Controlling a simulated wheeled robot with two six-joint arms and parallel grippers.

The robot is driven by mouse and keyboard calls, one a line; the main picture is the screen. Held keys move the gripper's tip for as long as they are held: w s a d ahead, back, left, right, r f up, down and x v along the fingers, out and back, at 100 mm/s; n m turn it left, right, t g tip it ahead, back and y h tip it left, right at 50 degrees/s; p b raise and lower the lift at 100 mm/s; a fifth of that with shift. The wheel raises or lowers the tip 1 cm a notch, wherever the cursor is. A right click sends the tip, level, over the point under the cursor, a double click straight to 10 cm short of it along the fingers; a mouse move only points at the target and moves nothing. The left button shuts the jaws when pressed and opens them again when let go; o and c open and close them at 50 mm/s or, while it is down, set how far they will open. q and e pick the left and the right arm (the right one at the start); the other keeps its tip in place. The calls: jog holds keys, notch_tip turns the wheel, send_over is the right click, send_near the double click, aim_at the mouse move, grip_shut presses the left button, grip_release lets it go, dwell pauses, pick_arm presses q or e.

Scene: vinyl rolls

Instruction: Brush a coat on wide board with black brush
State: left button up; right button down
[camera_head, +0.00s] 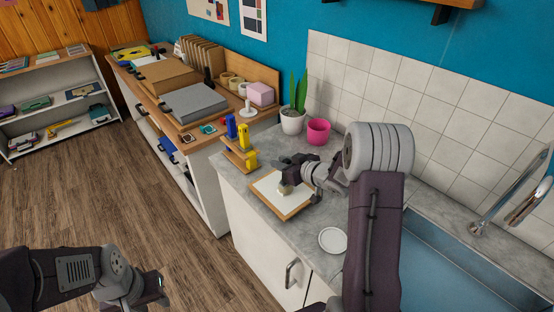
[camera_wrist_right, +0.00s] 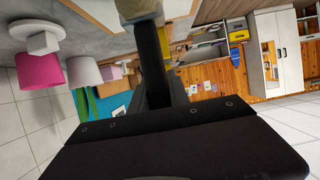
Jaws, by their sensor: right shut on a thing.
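The wide board (camera_head: 270,189), a pale panel with a tan wooden edge, lies flat on the grey counter. My right gripper (camera_head: 290,179) is over the board and shut on the black brush. In the right wrist view the dark handle of the black brush (camera_wrist_right: 152,62) stands out from the jaws, with a pale beige end (camera_wrist_right: 135,8) cut off by the top edge. A pale end shows at the board in the head view; whether it touches is unclear. My left gripper (camera_head: 158,288) hangs over the floor at the lower left, apart from the counter; its jaws are unclear.
Behind the board stand a pink pot (camera_head: 318,131) and a white plant pot (camera_head: 292,122). A holder with blue and yellow tools (camera_head: 240,150) is left of it. A white round dish (camera_head: 332,240) and the blue sink (camera_head: 440,262) lie to the right.

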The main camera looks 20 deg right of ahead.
jog(key=s+d+b, duration=0.2)
jog(key=s, duration=0.4)
dwell(0.6)
jog(key=shift+s, duration=0.15)
jog(key=shift+s+a+b, duration=0.25)
jog(key=shift+a, duration=0.5)
jog(key=shift+s+a+b, duration=0.25)
jog(key=shift+s+a, duration=0.05)
jog(key=shift+a, duration=0.4)
jog(key=shift+s+a+b, duration=0.25)
jog(key=shift+a, duration=0.5)
jog(key=w+a+p, duration=0.1)
jog(key=w+a, duration=0.1)
jog(key=w, duration=0.5)
jog(key=w+a+p, duration=0.1)
jog(key=w+a, duration=0.2)
jog(key=w, duration=0.4)
jog(key=shift+w, duration=0.2)
jog(key=shift+r+p, duration=0.1)
jog(key=shift+p, duration=0.3)
